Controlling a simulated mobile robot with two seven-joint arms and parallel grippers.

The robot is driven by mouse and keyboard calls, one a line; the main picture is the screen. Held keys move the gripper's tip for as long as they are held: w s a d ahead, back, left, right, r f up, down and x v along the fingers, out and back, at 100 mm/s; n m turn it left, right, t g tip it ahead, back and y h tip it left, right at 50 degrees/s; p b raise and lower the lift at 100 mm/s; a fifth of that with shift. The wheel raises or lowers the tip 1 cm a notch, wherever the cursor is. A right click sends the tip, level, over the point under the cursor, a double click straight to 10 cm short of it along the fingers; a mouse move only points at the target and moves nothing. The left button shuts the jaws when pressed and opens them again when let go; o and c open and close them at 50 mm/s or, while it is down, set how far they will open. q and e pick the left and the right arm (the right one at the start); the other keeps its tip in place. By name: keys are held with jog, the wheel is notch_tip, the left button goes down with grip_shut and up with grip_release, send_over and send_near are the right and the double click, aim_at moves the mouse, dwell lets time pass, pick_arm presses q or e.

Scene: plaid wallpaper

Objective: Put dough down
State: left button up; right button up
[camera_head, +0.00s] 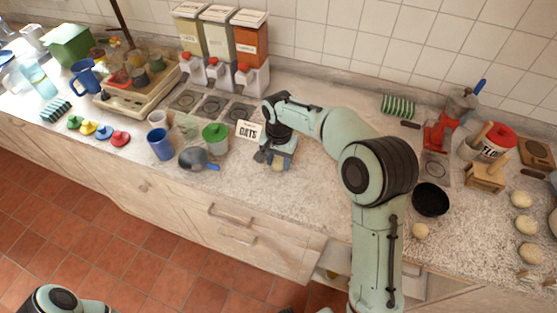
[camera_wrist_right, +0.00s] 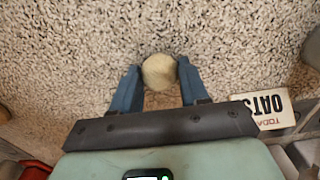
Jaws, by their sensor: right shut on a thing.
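A pale round ball of dough (camera_wrist_right: 159,72) is between the blue fingers of my right gripper (camera_wrist_right: 158,78) in the right wrist view. The fingers are shut on its sides, over the speckled counter (camera_wrist_right: 70,60). In the head view my right gripper (camera_head: 277,162) is at the front middle of the counter, with the dough (camera_head: 278,167) showing just below it. I cannot tell whether the dough touches the counter. More dough balls (camera_head: 526,226) lie at the far right, and one (camera_head: 420,231) is near the counter's front edge. My left gripper is not in view.
An "OATS" card (camera_head: 248,131) stands left of my right gripper, also seen in the right wrist view (camera_wrist_right: 265,108). A black bowl (camera_head: 431,199) is to the right.

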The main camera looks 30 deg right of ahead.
aim_at(279, 165)
jog(key=shift+f, duration=0.15)
jog(key=o, duration=1)
jog(key=shift+o, duration=0.2)
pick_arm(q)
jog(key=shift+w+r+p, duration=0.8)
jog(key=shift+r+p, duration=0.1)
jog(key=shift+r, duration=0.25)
pick_arm(e)
notch_tip(279, 165, up, 12)
jog(key=shift+r, duration=0.2)
